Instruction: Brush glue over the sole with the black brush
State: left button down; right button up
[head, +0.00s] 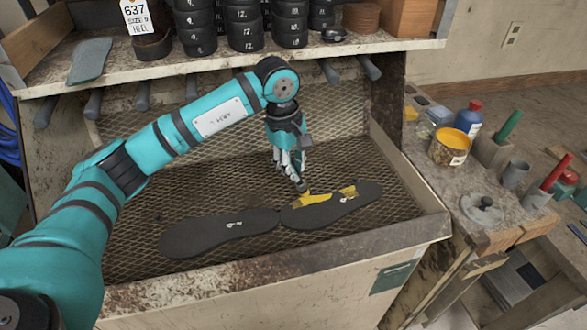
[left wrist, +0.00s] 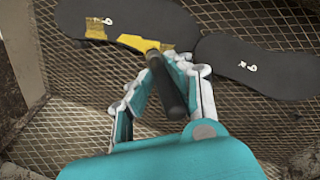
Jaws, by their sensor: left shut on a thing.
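Two dark soles lie on the mesh tray (head: 140,252). The right sole (head: 340,208) has yellow glue (head: 312,201) on part of its upper side; the left sole (head: 205,236) shows no glue. In the left wrist view the glued sole (left wrist: 85,18) is at the upper left and the bare sole (left wrist: 262,68) at the right. My left gripper (head: 292,165) is shut on the black brush (left wrist: 167,88). The brush's tip is at the glue patch; its bristles are hard to make out. The right gripper is not in view.
A glue can (head: 450,148) with yellow inside stands on the side bench at right, near a blue bottle (head: 468,118) and a round metal lid (head: 482,208). A shelf with stacked black heels (head: 243,25) runs behind the tray. The tray's raised front rim (head: 270,270) borders the work area.

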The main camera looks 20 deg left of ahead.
pick_arm(q)
jog(key=shift+d+r, duration=0.1)
jog(key=shift+r, duration=0.35)
jog(key=shift+r+p, duration=0.4)
jog(key=shift+r, duration=0.2)
jog(key=shift+r+p, duration=0.65)
jog(key=shift+r, duration=1.05)
jog(key=shift+r+g+p, duration=0.35)
jog(key=shift+g+p, duration=0.05)
jog(key=shift+p, duration=0.65)
jog(key=shift+f+g+y, duration=0.1)
jog(key=shift+g+y, duration=0.2)
jog(key=shift+f, duration=0.25)
